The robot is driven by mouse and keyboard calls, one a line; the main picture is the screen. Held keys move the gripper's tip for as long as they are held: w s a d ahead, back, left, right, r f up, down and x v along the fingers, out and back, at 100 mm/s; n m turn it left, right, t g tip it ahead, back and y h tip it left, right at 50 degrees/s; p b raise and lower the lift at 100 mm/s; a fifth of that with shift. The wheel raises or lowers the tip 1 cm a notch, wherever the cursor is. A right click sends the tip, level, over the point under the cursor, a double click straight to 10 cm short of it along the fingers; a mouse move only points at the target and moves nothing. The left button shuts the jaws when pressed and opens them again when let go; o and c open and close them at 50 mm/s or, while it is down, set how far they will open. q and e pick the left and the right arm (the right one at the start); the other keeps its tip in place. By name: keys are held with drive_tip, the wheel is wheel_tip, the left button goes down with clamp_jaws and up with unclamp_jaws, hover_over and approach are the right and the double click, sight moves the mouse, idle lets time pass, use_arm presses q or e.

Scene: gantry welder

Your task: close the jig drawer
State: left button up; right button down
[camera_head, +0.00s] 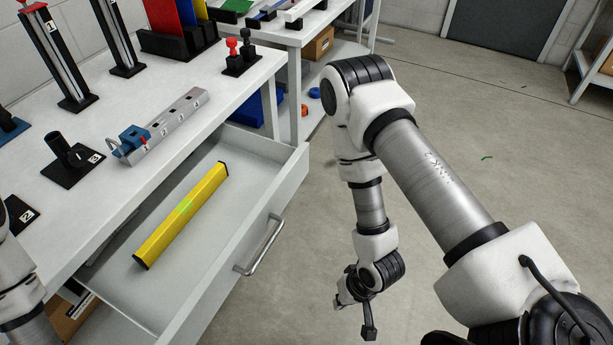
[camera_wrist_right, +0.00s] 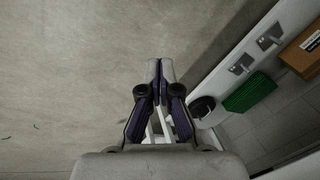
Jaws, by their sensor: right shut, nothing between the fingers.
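The jig drawer (camera_head: 293,183) is pulled out from under the white workbench. A yellow bar (camera_head: 182,214) lies inside it. A metal bar handle (camera_head: 261,248) is fixed to its front. My right gripper (camera_head: 368,325) points down in front of the drawer, to the right of the handle and apart from it. In the right wrist view, its two fingers (camera_wrist_right: 160,75) are together with nothing between them. The drawer's handle cannot be made out in that view. My left gripper is out of view; only part of my left arm shows at the lower left edge.
The bench top (camera_head: 215,130) holds a grey numbered rail (camera_head: 168,128) with a blue clamp, black stands and red and black knobs (camera_head: 240,55). A second table with a lower shelf stands behind. The wrist view shows a green box (camera_wrist_right: 250,92) and a brown box (camera_wrist_right: 302,52). The floor (camera_head: 490,150) is largely clear.

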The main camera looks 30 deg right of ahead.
drive_tip(key=w+a+r+m+t+y, duration=0.2)
drive_tip(key=w+a+y, duration=0.15)
drive_tip(key=w, duration=0.35)
drive_tip(key=m+t+y+b, duration=0.4)
drive_tip(key=m+t+y, duration=0.1)
drive_tip(key=t, duration=0.5)
approach(297, 176)
drive_tip(key=b+x, duration=0.4)
drive_tip(key=x, duration=0.2)
drive_tip(key=shift+w+f, duration=0.1)
drive_tip(key=shift+w+a, duration=0.25)
drive_tip(key=shift+w, duration=0.15)
drive_tip(key=shift+w+a, duration=0.1)
